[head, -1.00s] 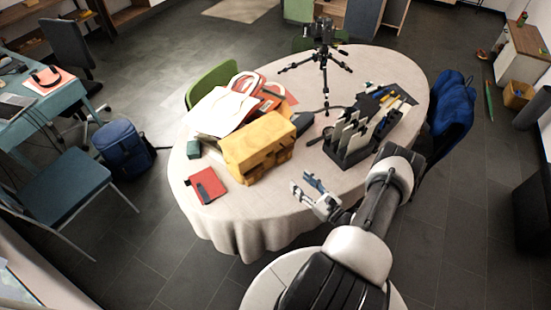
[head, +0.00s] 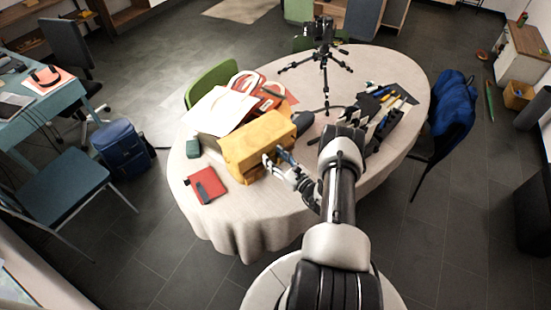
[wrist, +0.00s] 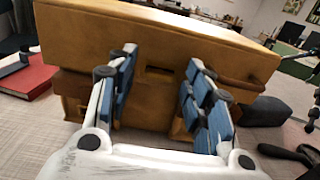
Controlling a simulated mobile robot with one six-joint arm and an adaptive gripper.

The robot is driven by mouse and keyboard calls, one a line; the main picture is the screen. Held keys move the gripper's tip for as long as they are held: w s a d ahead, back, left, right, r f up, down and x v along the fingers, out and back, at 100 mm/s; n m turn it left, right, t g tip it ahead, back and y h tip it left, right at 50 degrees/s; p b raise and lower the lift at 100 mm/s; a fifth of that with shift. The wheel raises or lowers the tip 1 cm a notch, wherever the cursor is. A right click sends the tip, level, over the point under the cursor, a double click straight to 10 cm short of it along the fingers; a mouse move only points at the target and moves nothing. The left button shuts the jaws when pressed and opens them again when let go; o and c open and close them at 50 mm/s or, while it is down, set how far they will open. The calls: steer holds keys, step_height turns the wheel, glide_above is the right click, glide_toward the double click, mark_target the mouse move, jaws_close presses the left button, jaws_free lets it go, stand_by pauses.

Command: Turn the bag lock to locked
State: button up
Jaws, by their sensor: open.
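The mustard-yellow bag (head: 255,138) stands on the table, its front towards my arm. In the wrist view the bag (wrist: 160,30) fills the upper middle, with its flap overhanging the front. A small dark slot-like detail (wrist: 160,72) shows on the front between my fingers; I cannot make out the lock or its setting. My gripper (head: 276,158) is at the right part of the bag's front. In the wrist view my gripper (wrist: 161,65) is open, its blue-padded fingers apart and nothing held between them. Whether the fingertips touch the bag is unclear. The fingers hide parts of its front.
The red notebook (head: 206,186) lies left of the bag on the cloth-covered table (head: 235,218). Papers (head: 222,108) and a red item lie behind it. A black tripod (head: 324,70) stands at the back. My arm partly hides an organizer (head: 385,105) at right.

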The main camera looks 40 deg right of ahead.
steer(key=shift+c, duration=0.2)
steer(key=c, duration=1)
steer(key=shift+c, duration=0.2)
steer(key=shift+m+b, duration=0.3)
steer(key=shift+m, duration=0.1)
steer(key=m+b, duration=0.3)
steer(key=shift+d+f+m, duration=0.1)
steer(key=shift+m, duration=0.2)
steer(key=m+b, duration=0.2)
steer(key=m, duration=0.2)
steer(key=shift+m, duration=0.3)
steer(key=m+b, duration=0.2)
steer(key=m, duration=0.2)
steer(key=shift+d, duration=0.1)
steer(key=shift+m+b, duration=0.55)
steer(key=shift+m, duration=1.95)
